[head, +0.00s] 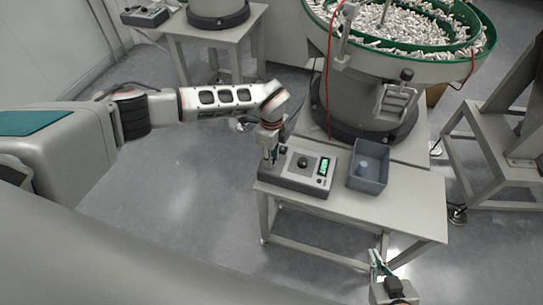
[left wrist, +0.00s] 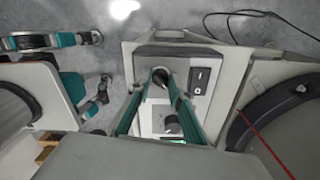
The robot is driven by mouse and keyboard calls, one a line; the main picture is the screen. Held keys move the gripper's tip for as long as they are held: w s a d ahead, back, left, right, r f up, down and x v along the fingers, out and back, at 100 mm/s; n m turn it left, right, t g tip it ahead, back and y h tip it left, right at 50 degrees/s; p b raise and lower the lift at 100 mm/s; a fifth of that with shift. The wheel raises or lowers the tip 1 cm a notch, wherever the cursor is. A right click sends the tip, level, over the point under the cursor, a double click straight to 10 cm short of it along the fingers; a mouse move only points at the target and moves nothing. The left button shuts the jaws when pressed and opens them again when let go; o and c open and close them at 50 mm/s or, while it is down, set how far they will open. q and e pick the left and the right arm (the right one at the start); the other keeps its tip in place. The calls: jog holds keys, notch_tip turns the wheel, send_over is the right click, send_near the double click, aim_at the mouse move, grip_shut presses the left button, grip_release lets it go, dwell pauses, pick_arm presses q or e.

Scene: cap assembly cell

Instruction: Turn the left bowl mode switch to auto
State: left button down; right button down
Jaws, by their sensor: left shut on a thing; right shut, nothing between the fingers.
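A grey control box (head: 312,178) with a black knob (head: 303,162) and a green display (head: 324,167) stands on the near table. My left gripper (head: 270,160) points down at the left end of this box. In the left wrist view its fingers (left wrist: 166,88) are shut on a small black round switch knob (left wrist: 160,74). The fingers partly cover that knob, and its pointer direction cannot be read. A second black knob (left wrist: 172,124) and a rocker switch (left wrist: 199,80) sit beside it. My right gripper (head: 376,260) is shut and empty near the bottom edge.
A grey-blue bin (head: 368,178) stands right of the box on the table (head: 410,196). A large green-rimmed feeder bowl (head: 400,58) full of white caps rises behind. Another box (head: 145,16) and bowl base (head: 218,12) stand at the back left.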

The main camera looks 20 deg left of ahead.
dwell(0.4)
pick_arm(q)
jog(key=c, duration=1.8)
grip_release()
jog(key=shift+c, duration=0.2)
notch_tip(320, 180, up, 12)
